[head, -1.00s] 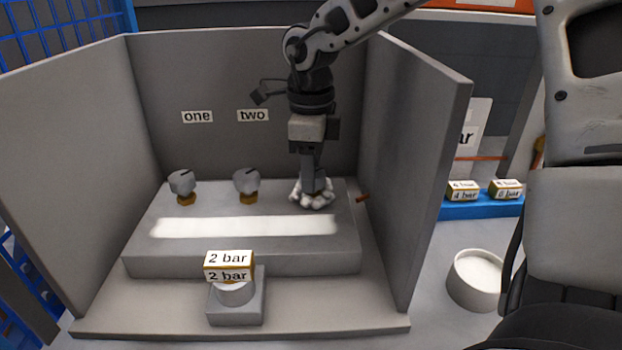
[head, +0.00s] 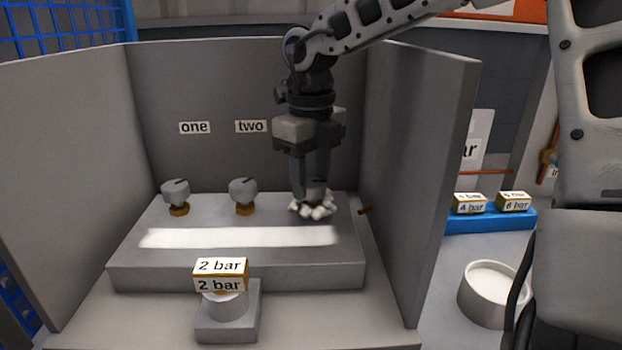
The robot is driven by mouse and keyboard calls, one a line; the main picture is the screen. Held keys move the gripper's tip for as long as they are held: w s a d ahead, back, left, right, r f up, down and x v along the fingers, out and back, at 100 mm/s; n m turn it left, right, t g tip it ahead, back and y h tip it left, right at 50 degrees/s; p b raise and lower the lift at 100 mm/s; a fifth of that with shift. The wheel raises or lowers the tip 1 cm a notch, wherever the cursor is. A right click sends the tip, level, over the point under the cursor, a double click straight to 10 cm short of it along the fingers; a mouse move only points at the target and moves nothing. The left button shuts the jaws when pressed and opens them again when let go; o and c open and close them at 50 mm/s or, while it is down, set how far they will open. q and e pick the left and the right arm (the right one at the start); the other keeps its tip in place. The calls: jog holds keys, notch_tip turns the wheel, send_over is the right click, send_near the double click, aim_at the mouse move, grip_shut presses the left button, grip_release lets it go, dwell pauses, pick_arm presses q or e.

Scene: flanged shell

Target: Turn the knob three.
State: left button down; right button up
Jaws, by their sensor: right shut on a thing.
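Three knobs stand in a row on a grey block (head: 130,272) inside a grey walled booth. Knob one (head: 176,191) and knob two (head: 243,191) are grey, on brass-coloured stems, below the wall labels "one" (head: 194,127) and "two" (head: 251,126). The rightmost knob (head: 313,211), in the place of knob three, has a pale, lobed rim. My right gripper (head: 313,194) points down from above and is shut on this knob; its fingers hide the knob's upper part. My arm covers the wall where a third label would be. My left gripper is not in view.
A box marked "2 bar" (head: 221,275) sits on a round pedestal in front. The booth's right wall (head: 420,180) stands close to my right arm. Outside it are a blue tray (head: 490,222) with "bar" boxes and a white round tub (head: 492,290).

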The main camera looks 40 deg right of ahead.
aim_at(311, 181)
dwell(0.4)
jog(key=o, duration=1)
jog(key=shift+c, duration=0.2)
notch_tip(311, 181, up, 16)
jog(key=p, duration=0.2)
jog(key=shift+p, duration=0.35)
